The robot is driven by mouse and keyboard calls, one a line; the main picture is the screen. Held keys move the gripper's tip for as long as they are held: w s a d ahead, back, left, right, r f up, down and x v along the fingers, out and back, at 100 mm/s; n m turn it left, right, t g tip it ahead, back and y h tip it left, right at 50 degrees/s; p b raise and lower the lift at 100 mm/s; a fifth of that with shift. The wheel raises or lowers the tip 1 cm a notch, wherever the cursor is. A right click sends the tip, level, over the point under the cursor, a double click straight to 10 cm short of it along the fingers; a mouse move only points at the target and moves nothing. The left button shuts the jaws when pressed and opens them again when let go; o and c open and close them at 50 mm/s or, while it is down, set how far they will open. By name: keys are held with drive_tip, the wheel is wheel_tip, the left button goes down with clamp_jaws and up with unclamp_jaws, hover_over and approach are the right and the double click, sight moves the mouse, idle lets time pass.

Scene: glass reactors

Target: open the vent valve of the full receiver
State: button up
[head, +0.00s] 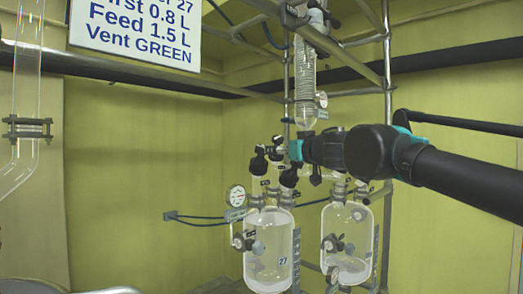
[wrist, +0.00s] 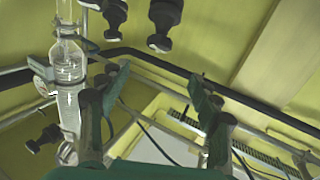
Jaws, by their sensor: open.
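Two glass receivers hang side by side in the head view. The left receiver (head: 270,248), marked 27, looks filled higher than the right receiver (head: 348,232), which has liquid only near its bottom. Black valve knobs (head: 258,165) stand on glass necks above the left receiver; I cannot tell which one is the vent valve. My gripper (wrist: 155,98) has its two fingers spread with nothing between them in the wrist view. In the head view, my gripper (head: 296,150) is seen from behind the wrist, close to the knobs above the left receiver; its fingertips are mostly hidden.
A sign (head: 135,32) reads "Feed 1.5 L" and "Vent GREEN". A pressure gauge (head: 236,196) is left of the left receiver. A coiled condenser (head: 305,80) and metal frame rods (head: 388,60) stand close around my arm. Black knobs (wrist: 163,22) hang at the wrist view's top.

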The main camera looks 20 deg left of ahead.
sight(261, 146)
drive_tip(key=x, duration=1.6)
drive_tip(key=shift+d+f, duration=0.1)
drive_tip(key=shift+c, duration=0.2)
drive_tip(key=c, duration=1.1)
drive_tip(key=shift+w+n, duration=0.1)
drive_tip(key=shift+n, duration=0.2)
drive_tip(key=shift+c, duration=0.2)
drive_tip(key=n+g+y, duration=0.1)
drive_tip(key=n+g, duration=0.1)
drive_tip(key=n+g+y, duration=0.1)
drive_tip(key=n+g, duration=0.1)
drive_tip(key=n, duration=0.1)
drive_tip(key=shift+g+y, duration=0.4)
drive_tip(key=shift+n+g+y, duration=0.3)
drive_tip(key=shift+n+g, duration=1.7)
drive_tip(key=shift+n, duration=0.1)
